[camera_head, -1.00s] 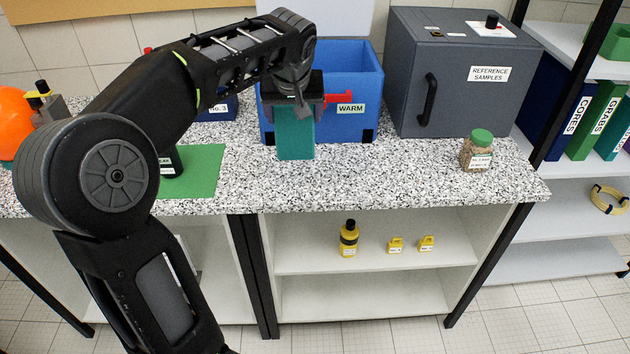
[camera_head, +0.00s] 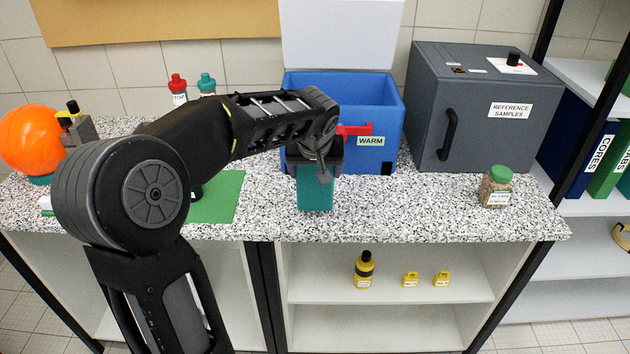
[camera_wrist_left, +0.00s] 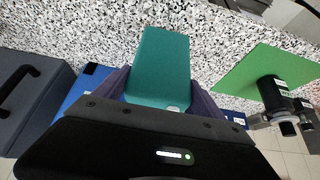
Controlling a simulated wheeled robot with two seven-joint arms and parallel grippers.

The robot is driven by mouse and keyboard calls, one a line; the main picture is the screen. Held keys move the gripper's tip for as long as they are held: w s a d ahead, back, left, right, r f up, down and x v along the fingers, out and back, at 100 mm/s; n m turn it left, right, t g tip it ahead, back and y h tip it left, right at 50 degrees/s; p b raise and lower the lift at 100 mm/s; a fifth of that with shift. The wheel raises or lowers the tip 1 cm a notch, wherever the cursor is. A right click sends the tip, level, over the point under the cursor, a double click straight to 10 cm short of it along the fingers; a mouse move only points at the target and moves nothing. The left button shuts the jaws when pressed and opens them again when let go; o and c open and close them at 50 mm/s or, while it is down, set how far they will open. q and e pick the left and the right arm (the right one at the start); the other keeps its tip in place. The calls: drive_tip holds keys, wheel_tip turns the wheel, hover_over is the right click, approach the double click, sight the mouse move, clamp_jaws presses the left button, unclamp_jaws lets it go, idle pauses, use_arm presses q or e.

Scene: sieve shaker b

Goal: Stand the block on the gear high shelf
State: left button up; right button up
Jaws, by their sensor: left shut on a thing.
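A teal block (camera_head: 315,189) is held upright by my left gripper (camera_head: 317,167), in front of the blue box at the middle of the counter. The block also shows in the left wrist view (camera_wrist_left: 160,68), between the fingers of my left gripper (camera_wrist_left: 160,88). I cannot tell whether the block touches the counter. The gear high shelf may be one of the shelves under the counter; an upper shelf (camera_head: 322,287) there holds a yellow bottle and two small yellow cases. My right gripper is not in view.
The open blue box (camera_head: 380,150) marked WARM stands behind the block. A grey cabinet (camera_head: 480,130) and a green-lidded jar (camera_head: 496,190) stand to the right. A green mat (camera_head: 225,200) and an orange ball (camera_head: 28,140) are to the left. The counter (camera_head: 420,210) is clear between block and jar.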

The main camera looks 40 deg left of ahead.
sight(315, 179)
use_arm(q)
drive_tip(key=shift+f, duration=1.75)
drive_tip(key=shift+f, duration=0.1)
drive_tip(key=o, duration=2)
drive_tip(key=shift+o, duration=0.2)
drive_tip(key=shift+s+r, duration=0.1)
drive_tip(key=shift+r, duration=0.25)
drive_tip(key=b+v, duration=0.1)
drive_tip(key=v, duration=1)
drive_tip(key=shift+s+d+r, duration=0.15)
drive_tip(key=shift+r, duration=0.15)
